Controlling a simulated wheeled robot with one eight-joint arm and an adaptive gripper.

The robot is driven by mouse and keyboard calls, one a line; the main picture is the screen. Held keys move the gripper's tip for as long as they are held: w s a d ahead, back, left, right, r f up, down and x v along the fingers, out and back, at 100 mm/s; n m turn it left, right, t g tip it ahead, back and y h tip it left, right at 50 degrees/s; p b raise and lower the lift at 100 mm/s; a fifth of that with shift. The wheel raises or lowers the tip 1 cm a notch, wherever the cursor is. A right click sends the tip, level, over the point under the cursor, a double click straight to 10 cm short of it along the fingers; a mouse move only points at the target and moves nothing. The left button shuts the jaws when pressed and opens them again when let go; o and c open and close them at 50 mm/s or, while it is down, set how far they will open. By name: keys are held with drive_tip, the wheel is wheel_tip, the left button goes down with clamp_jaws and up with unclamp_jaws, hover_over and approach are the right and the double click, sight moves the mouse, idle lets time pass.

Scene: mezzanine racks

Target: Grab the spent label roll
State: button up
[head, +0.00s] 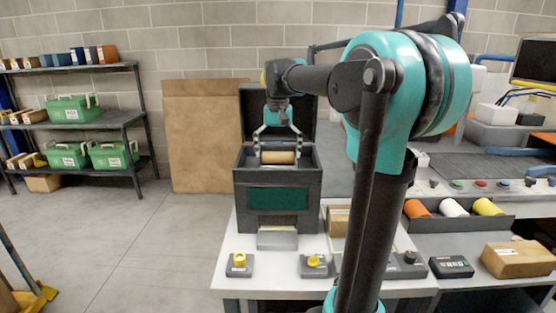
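The spent label roll, a brown cylinder (279,157), lies crosswise in the top of a dark grey label printer (277,221) with its lid (309,113) raised behind. My gripper (278,157) points down into the printer from above, its two fingers spread wide. One finger is by each end of the roll. Whether the fingers touch the roll's ends is too small to tell. The lower part of the roll and what bears it are hidden by the printer's front wall.
Yellow-knobbed boxes (239,265) (314,266) stand in front of the printer on the white table (275,284). Orange, white and yellow rolls (453,208) lie in a dark tray at right. A cardboard box (519,259) is at far right. Shelves with green crates (73,109) stand left; the floor between is clear.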

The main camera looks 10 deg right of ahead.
drive_tip(key=c, duration=0.6)
drive_tip(key=shift+c, duration=0.2)
